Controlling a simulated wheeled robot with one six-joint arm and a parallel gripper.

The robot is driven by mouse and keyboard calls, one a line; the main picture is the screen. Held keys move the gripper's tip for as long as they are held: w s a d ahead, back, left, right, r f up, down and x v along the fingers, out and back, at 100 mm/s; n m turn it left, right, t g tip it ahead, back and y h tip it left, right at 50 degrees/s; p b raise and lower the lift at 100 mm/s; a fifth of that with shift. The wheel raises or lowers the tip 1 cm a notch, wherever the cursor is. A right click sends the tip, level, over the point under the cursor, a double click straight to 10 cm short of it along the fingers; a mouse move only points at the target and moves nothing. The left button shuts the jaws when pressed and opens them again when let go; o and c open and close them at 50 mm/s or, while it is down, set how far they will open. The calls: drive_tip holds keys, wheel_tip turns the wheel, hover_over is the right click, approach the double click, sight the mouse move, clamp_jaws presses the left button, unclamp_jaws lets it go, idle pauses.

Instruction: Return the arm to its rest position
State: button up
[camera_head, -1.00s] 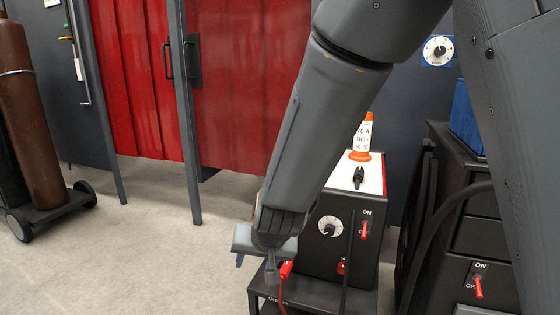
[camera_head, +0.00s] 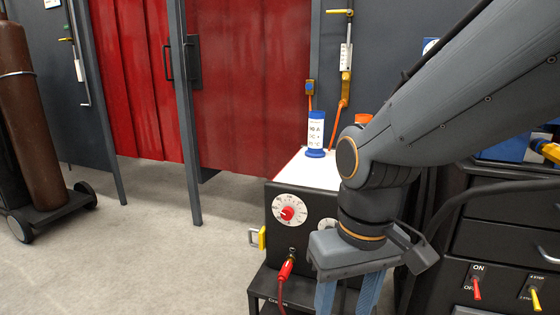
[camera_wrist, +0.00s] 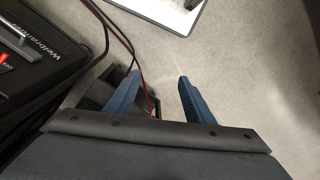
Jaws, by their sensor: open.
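My gripper (camera_head: 350,292) hangs at the end of my arm, pointing down in front of the black welding machine (camera_head: 300,210), on the right of the head view. Its two blue fingers are apart. In the wrist view my gripper (camera_wrist: 155,92) is also open, with nothing between the fingertips but grey floor and part of a dark object with red and black cables behind. My arm comes in from the upper right and hides part of the machine and of the orange cone (camera_head: 363,118) on it.
A blue-and-white cylinder (camera_head: 316,135) stands on the machine's white top. A red plug (camera_head: 286,270) with cable sits in its front. Red curtains (camera_head: 250,85) hang behind. A brown gas bottle (camera_head: 32,120) stands on a cart at left. Floor between is clear.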

drive_tip(key=d+r+m+p, duration=0.3)
drive_tip(key=d+r+p, duration=0.6)
drive_tip(key=p, duration=0.9)
wheel_tip(320, 180, up, 2)
drive_tip(key=shift+d+r+h+p, duration=0.1)
drive_tip(key=shift+d+h+p, duration=0.15)
drive_tip(key=shift+h+p, duration=0.1)
drive_tip(key=shift+s, duration=0.1)
drive_tip(key=shift+c, duration=0.3)
